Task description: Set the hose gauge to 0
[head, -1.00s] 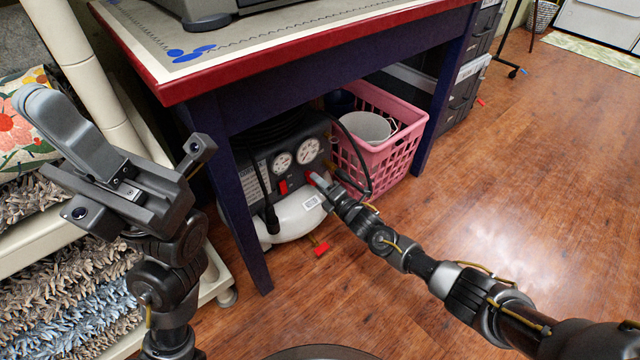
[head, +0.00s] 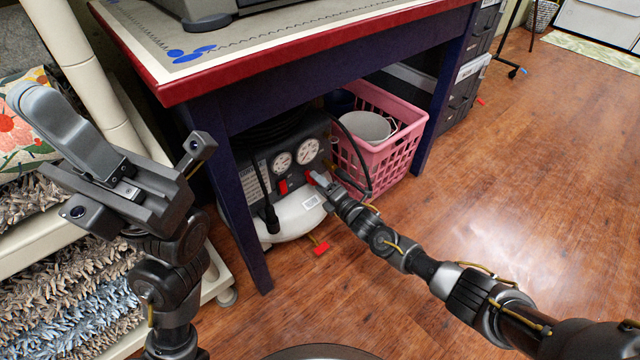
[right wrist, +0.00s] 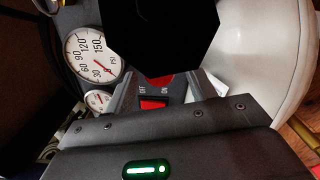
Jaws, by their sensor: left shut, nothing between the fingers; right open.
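The air compressor (head: 295,215) stands under the table, a white tank with a dark panel. Two round gauges (head: 307,151) (head: 282,162) sit on the panel; I cannot tell which is the hose gauge. In the right wrist view the larger-looking gauge (right wrist: 93,56) has its red needle near 0; the smaller-looking one (right wrist: 97,100) is hard to read. My right gripper (head: 319,179) is open at the panel, below the right gauge. A black faceted shape (right wrist: 170,30) and a red switch (right wrist: 153,104) show ahead of it. My left gripper (head: 28,100) is shut and empty, raised at the left.
The table (head: 240,72) covers the compressor, with a leg (head: 245,225) in front at left. A pink basket (head: 385,160) stands close on the right. A shelf with rugs (head: 60,290) is at far left. Floor at right is clear.

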